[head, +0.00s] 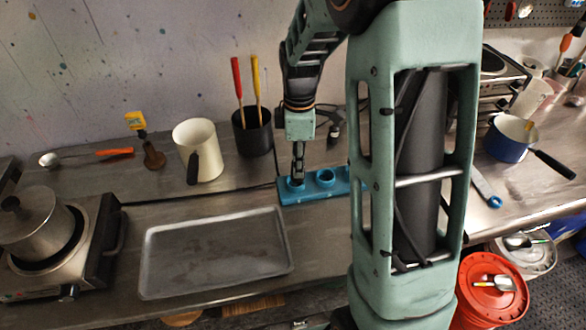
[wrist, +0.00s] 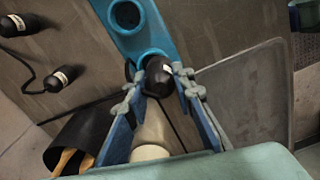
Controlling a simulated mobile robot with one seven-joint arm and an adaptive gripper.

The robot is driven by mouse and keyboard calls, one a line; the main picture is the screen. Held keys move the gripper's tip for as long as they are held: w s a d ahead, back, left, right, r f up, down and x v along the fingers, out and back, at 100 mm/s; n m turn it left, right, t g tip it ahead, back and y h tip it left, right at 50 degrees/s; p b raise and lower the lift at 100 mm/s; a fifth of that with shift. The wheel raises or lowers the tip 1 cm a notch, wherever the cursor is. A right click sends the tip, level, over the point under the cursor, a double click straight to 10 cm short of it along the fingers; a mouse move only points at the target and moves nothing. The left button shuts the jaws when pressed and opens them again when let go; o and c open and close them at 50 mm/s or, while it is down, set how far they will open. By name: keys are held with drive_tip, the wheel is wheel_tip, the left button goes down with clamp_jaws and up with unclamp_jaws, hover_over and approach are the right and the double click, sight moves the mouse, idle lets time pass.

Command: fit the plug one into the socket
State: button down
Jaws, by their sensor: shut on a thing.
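My gripper (head: 297,180) points down at the left end of the blue socket block (head: 312,194), which lies on the metal counter. In the wrist view my gripper (wrist: 157,80) is shut on a black plug (wrist: 157,82) with a small white label, too small to read. The plug's tip overlaps the end socket ring (wrist: 150,56) of the block. How deep it sits in the ring cannot be told. Another round socket (wrist: 126,15) in the block is empty. The plug in my gripper is mostly hidden in the head view.
Two more black labelled plugs (wrist: 62,79) (wrist: 12,26) with cables lie on the counter. A grey tray (head: 215,250), a cream jug (head: 197,150) and a black pot (head: 252,130) with red and yellow handles stand close by. My arm hides the block's right end.

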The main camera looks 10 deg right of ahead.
drive_tip(key=shift+w+f, duration=0.4)
drive_tip(key=shift+f, duration=0.05)
drive_tip(key=f+b, duration=0.2)
drive_tip(key=f, duration=0.1)
drive_tip(key=shift+w+a, duration=0.15)
drive_tip(key=shift+w, duration=0.2)
drive_tip(key=shift+f+b, duration=0.3)
drive_tip(key=shift+f, duration=0.1)
drive_tip(key=shift+f, duration=0.2)
drive_tip(key=c, duration=1.7)
unclamp_jaws()
drive_tip(key=shift+o, duration=0.2)
wheel_tip(320, 180, up, 12)
drive_tip(key=shift+s+r, duration=0.1)
drive_tip(key=shift+r, duration=0.15)
